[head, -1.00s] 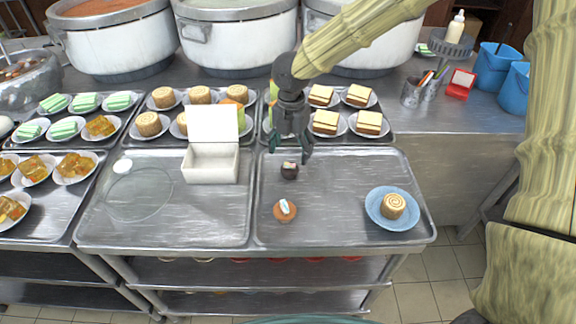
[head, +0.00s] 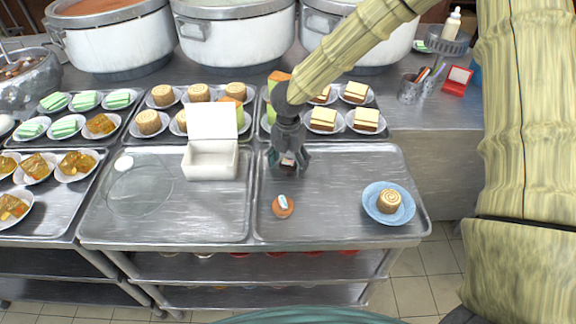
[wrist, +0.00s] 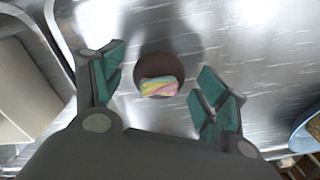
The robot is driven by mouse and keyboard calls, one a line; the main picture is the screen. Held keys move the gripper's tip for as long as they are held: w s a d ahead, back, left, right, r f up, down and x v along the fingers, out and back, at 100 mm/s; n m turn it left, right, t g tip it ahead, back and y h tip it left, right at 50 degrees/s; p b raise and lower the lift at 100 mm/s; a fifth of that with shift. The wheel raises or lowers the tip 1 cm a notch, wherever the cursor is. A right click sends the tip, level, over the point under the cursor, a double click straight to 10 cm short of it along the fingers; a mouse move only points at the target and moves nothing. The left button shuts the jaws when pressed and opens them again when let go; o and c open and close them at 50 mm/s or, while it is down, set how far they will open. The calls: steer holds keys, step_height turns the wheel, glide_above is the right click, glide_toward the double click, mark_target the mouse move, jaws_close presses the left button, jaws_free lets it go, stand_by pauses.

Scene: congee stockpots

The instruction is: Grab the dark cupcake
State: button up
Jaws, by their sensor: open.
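The dark cupcake (head: 288,162) stands on the right metal tray, partly hidden by my gripper in the head view. In the wrist view the dark cupcake (wrist: 159,72) shows a round brown body with a pastel pink, yellow and blue topping. My gripper (head: 289,167) is open above it, pointing down. In the wrist view its teal fingers (wrist: 161,82) stand apart on the left and right of the cupcake, with gaps on both sides. I cannot tell the exact height above the tray.
A lighter brown cupcake (head: 283,206) sits nearer the tray's front edge. A blue plate (head: 372,214) with a rolled cake (head: 389,201) is to the right. An open white box (head: 210,174) stands to the left. Plated cakes fill the trays behind.

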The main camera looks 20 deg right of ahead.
steer(key=c, duration=1.1)
